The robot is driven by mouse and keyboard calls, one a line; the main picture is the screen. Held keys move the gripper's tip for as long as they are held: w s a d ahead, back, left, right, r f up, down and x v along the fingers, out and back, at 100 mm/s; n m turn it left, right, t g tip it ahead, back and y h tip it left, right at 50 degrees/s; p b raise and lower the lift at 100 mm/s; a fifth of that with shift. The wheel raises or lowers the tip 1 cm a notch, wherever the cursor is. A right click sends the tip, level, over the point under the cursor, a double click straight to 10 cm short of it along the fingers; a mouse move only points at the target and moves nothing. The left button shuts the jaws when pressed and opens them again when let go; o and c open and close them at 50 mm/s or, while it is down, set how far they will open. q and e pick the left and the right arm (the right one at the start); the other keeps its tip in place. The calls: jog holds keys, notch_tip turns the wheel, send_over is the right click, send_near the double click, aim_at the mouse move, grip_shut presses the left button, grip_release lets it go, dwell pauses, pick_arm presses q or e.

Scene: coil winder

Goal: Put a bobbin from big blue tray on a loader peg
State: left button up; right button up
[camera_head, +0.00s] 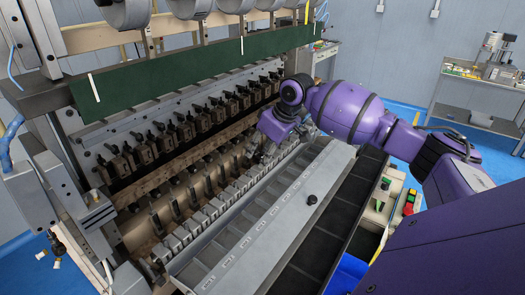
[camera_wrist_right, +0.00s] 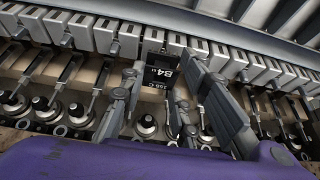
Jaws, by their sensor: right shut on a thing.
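My right gripper (camera_head: 262,152) reaches in over the winder's long row of grey blocks (camera_head: 207,215). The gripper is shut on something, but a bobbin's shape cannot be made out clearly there. Round metal pegs (camera_wrist_right: 145,124) line up below the grey blocks in that view; I cannot tell whether the held thing touches one. A blue tray (camera_head: 347,275) shows only in part at the lower right in the head view. My left gripper is out of view.
A long grey compartmented rail (camera_head: 262,228) and a black channel (camera_head: 335,215) run along the winder's front. A green panel (camera_head: 190,65) hangs above. A control box with red and green buttons (camera_head: 409,200) stands at the right. A workbench (camera_head: 480,85) is farther back.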

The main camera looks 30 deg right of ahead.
jog(key=shift+f, duration=0.55)
jog(key=o, duration=0.8)
jog(key=v, duration=1.2)
